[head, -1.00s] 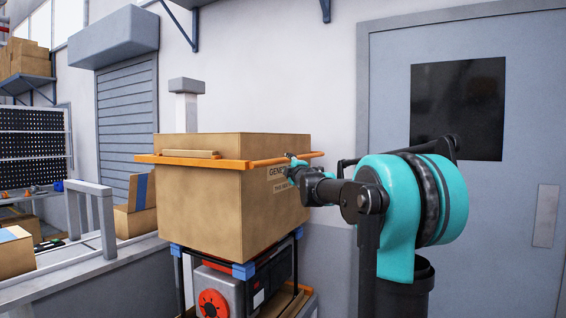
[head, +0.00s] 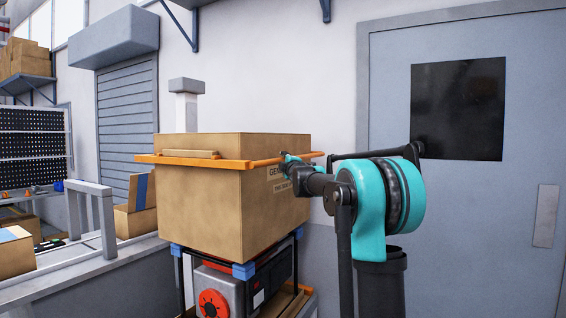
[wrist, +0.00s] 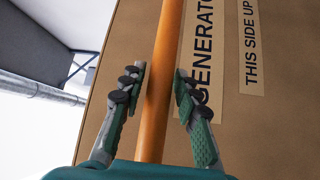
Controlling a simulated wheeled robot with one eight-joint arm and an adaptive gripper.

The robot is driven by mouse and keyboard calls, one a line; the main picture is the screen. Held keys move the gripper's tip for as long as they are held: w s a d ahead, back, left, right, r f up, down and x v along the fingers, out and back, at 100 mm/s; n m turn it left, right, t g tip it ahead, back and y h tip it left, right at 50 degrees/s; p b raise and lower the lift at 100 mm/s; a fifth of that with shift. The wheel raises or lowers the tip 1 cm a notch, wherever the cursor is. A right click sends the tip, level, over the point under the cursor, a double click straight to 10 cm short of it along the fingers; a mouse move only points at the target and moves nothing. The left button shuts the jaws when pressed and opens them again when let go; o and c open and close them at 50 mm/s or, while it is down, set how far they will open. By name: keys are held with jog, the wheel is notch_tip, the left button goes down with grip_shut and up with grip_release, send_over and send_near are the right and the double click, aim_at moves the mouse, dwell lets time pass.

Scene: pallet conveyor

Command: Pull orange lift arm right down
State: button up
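The orange lift arm (head: 263,162) is a thin bar running level along the right side of a large cardboard box (head: 205,205), near its top. My gripper (head: 287,160) is at this bar, close to the box's right face. In the wrist view the bar (wrist: 161,85) passes between the two fingers of my gripper (wrist: 158,82). The fingers are open, with a narrow gap to the bar on both sides. The box face with its "GENERATOR" label (wrist: 200,60) is close behind the bar.
The box rests on a frame with blue corners (head: 243,270) over a red and grey machine (head: 218,290). A grey door (head: 520,215) stands at the right, behind my arm. A conveyor side with a grey rail (head: 90,188) is at the left.

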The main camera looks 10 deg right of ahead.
grip_shut()
jog(key=shift+f, duration=0.1)
